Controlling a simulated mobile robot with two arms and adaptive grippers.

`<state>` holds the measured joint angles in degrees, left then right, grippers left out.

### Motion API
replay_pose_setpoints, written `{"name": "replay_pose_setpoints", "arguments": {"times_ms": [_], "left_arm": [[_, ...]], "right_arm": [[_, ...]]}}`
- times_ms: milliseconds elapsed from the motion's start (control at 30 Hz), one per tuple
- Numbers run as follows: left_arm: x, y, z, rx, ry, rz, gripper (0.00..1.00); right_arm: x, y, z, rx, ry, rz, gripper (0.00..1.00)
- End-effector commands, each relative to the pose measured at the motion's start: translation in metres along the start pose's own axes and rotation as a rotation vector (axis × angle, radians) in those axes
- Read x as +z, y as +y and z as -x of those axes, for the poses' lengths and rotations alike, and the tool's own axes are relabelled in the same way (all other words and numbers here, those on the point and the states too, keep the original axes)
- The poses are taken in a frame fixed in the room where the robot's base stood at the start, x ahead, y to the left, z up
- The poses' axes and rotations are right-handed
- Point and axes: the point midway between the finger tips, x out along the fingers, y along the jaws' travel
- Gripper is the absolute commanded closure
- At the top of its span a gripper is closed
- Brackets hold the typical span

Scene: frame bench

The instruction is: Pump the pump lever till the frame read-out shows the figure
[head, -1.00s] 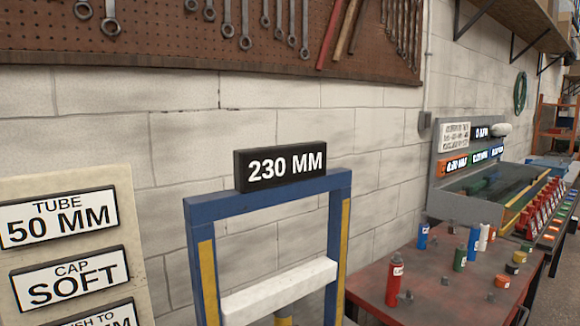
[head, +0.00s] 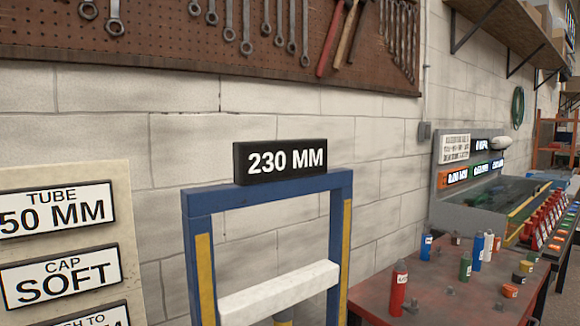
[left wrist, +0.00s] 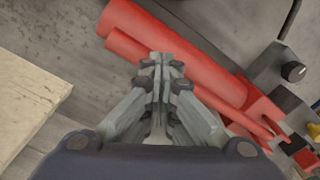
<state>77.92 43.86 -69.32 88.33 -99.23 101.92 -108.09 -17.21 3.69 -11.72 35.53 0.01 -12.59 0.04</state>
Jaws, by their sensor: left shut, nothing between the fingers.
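The frame read-out (head: 281,161) is a black box on top of the blue press frame (head: 345,215) and shows 230 MM. The frame has yellow strips and a white crossbar (head: 280,290). A pale board (head: 138,240) at the left carries signs reading 50 MM and CAP SOFT; a lower sign is cut off. In the left wrist view, a thick red cylinder (left wrist: 200,62) and a thinner red bar (left wrist: 225,108), possibly the pump lever, run diagonally. My left gripper (left wrist: 160,60) is shut and empty, over the red parts; I cannot tell whether it touches. My right gripper is out of view.
A red table (head: 375,290) at the right holds several small bottles and caps. Behind it stands a grey tank (head: 470,205) with signs. A tool pegboard (head: 200,45) hangs on the wall. A pale wooden edge (left wrist: 30,95) lies left of my left gripper.

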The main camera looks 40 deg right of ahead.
Motion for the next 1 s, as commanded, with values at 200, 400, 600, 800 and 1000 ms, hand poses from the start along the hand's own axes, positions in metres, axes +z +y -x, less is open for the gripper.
{"name": "replay_pose_setpoints", "arguments": {"times_ms": [200, 400, 600, 800, 1000], "left_arm": [[0.000, 0.000, 0.030, 0.001, 0.001, 0.001, 1.00], [0.000, 0.001, 0.059, 0.002, 0.000, 0.000, 1.00], [0.000, 0.001, 0.082, 0.002, -0.001, 0.000, 1.00], [0.000, 0.000, 0.082, 0.001, -0.001, 0.000, 1.00], [0.000, 0.000, 0.082, 0.001, 0.000, 0.000, 1.00]], "right_arm": [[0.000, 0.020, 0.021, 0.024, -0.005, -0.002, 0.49], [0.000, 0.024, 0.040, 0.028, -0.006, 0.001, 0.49], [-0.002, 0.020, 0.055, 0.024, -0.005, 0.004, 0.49], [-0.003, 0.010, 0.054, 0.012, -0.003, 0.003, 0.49], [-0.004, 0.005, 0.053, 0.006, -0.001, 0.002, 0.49]]}}
